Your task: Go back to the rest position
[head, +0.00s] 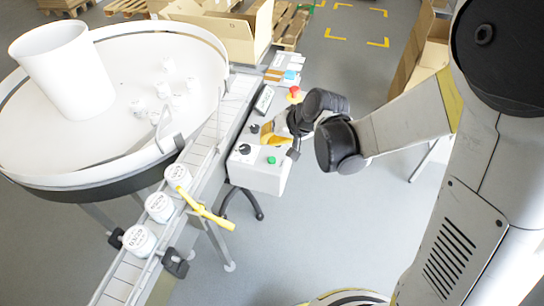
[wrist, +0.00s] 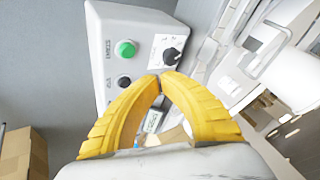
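My gripper (head: 274,138) is over the white control box (head: 258,178) beside the conveyor. In the wrist view, its two yellow fingers (wrist: 161,78) arch together and their tips appear to meet, with nothing held between them. The control box (wrist: 103,62) lies just beyond the fingertips. Its green button (wrist: 126,48), a black knob (wrist: 171,56) and a black button (wrist: 124,81) show there. I cannot tell whether the fingertips touch the box. In the head view, my arm reaches in from the right, and the gripper partly hides the panel.
Three white jars (head: 159,207) stand on the conveyor (head: 125,272), with a yellow bar (head: 205,210) across it. A round white turntable (head: 115,140) fills the left. A red button (head: 294,92) stands behind the gripper. Cardboard boxes (head: 232,32) are at the back. Open floor lies below centre.

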